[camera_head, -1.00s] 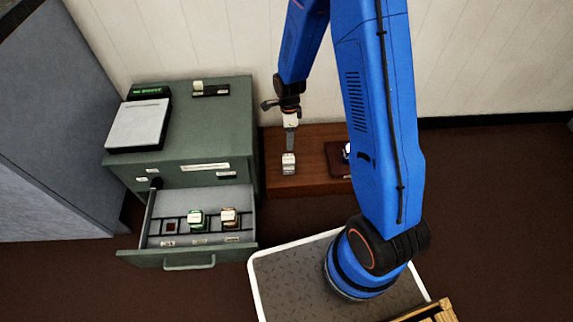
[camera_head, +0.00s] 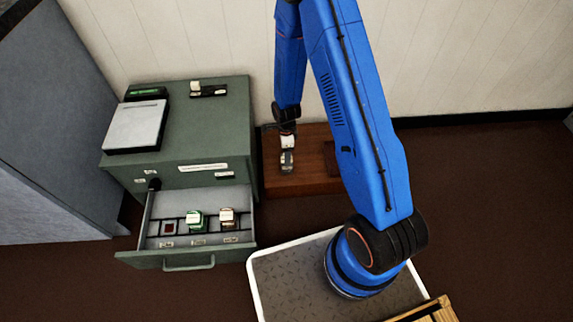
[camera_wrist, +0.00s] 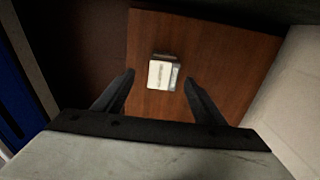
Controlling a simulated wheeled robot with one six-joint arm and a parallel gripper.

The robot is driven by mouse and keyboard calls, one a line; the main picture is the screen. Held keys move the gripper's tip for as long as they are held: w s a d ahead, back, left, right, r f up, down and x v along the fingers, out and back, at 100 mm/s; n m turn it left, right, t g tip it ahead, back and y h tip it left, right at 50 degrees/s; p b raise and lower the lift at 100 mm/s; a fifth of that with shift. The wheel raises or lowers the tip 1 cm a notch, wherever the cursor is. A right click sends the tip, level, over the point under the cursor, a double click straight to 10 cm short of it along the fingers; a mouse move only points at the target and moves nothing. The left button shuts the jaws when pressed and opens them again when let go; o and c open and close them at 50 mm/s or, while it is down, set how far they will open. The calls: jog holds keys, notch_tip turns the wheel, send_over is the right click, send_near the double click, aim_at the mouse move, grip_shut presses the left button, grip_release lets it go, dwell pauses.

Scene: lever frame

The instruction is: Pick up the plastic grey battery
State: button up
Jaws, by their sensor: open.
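The grey battery (camera_head: 287,168) is a small block with a pale label, standing on a low brown wooden surface. In the wrist view the battery (camera_wrist: 163,73) shows its pale top and a grey side, just beyond the fingertips and roughly midway between them. My gripper (camera_head: 287,152) is above the battery in the head view and partly covers it. In the wrist view my gripper (camera_wrist: 158,78) is open, with one dark finger on each side and nothing between them.
The wooden surface (camera_head: 318,180) is bare around the battery. A scale (camera_head: 134,125) sits on top. A pale wall is behind.

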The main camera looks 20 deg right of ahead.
jog(key=shift+w+d+f, duration=0.1)
jog(key=shift+w+f, duration=0.05)
jog(key=shift+f, duration=1.35)
jog(key=shift+w+d+f, duration=0.1)
jog(key=shift+w+f, duration=0.05)
jog(key=shift+f, duration=1.3)
jog(key=c, duration=1.5)
